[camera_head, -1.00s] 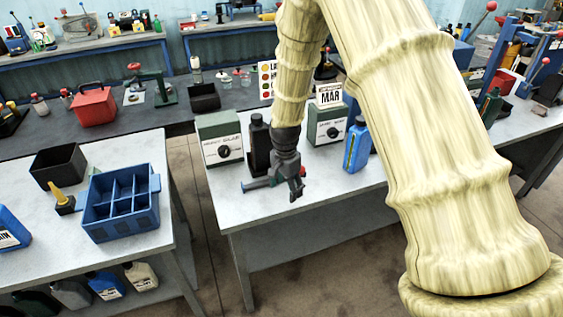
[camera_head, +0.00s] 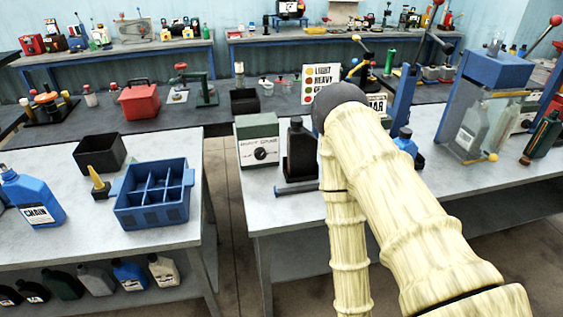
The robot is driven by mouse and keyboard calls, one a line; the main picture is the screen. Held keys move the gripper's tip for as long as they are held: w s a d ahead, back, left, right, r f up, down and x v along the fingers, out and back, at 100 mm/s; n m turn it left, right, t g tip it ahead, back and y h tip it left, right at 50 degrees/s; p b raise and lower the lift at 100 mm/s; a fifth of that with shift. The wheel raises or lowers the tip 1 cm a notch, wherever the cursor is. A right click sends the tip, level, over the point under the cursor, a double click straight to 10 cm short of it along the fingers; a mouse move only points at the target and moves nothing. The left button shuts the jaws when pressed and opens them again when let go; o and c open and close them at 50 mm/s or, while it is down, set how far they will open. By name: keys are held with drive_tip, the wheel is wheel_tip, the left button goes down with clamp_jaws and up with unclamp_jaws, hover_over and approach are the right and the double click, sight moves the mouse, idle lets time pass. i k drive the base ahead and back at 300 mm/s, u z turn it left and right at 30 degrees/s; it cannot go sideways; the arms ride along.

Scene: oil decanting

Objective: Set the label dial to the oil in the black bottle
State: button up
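A box with a green top and a white front (camera_head: 258,141) stands near the left end of the middle bench. Its front carries a black round dial (camera_head: 262,154) under small print that I cannot read surely. The black bottle (camera_head: 300,152) stands upright just right of the box; no readable label shows on it. A sign (camera_head: 320,78) behind reads LIGHT, HEAVY and a partly hidden third word, with coloured dots beside them. My gripper is out of view; my pale arm crosses the right of the bottle and hides the second dial box seen earlier.
A grey-blue rod (camera_head: 297,187) lies in front of the black bottle. A blue divided crate (camera_head: 152,212) sits on the left bench, with a gap between benches. The bench front near the box is clear.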

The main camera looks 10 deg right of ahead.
sight(259, 152)
drive_tip(key=u, duration=2)
drive_tip(key=i, duration=1.75)
drive_tip(key=z, duration=3.45)
drive_tip(key=i, duration=0.5)
drive_tip(key=z, duration=0.05)
